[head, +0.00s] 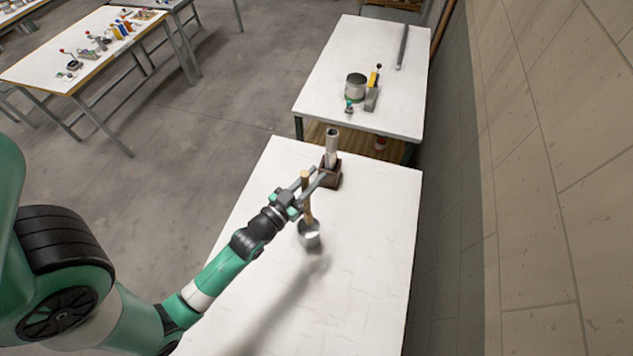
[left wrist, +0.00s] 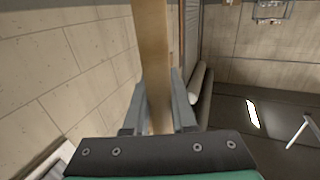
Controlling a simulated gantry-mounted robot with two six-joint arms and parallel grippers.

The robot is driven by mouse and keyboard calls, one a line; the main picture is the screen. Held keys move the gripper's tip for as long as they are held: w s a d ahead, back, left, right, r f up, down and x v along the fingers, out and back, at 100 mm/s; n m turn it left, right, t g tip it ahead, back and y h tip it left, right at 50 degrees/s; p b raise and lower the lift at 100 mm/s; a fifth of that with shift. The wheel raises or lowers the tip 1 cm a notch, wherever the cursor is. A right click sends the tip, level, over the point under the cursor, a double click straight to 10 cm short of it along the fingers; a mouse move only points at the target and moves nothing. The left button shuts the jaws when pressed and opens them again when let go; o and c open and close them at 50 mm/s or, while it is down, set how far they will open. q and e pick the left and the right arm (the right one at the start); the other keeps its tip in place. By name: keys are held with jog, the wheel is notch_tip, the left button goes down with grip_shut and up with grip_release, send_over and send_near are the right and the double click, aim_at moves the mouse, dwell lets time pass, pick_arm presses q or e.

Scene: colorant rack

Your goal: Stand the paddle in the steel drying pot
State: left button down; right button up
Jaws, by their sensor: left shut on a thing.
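My left gripper (head: 306,188) is shut on the wooden handle of the paddle (head: 306,206), which stands about upright over the near white table. The handle also shows between the two grey fingers of the left gripper (left wrist: 158,112) in the left wrist view, as a pale wooden strip (left wrist: 153,50). My right gripper is not in view.
The near table (head: 370,270) is clear at front and right. A far table (head: 310,88) holds a round metal container (head: 355,84) and small items. A wall runs along the right.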

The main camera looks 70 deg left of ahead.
pick_arm(q)
notch_tip(320, 180, down, 14)
jog(key=b, duration=1.3)
jog(key=shift+r, duration=0.2)
jog(key=c, duration=0.7)
grip_release()
jog(key=shift+o, duration=0.2)
jog(key=b+v, duration=0.5)
jog(key=v, duration=0.6)
jog(key=shift+s, duration=0.3)
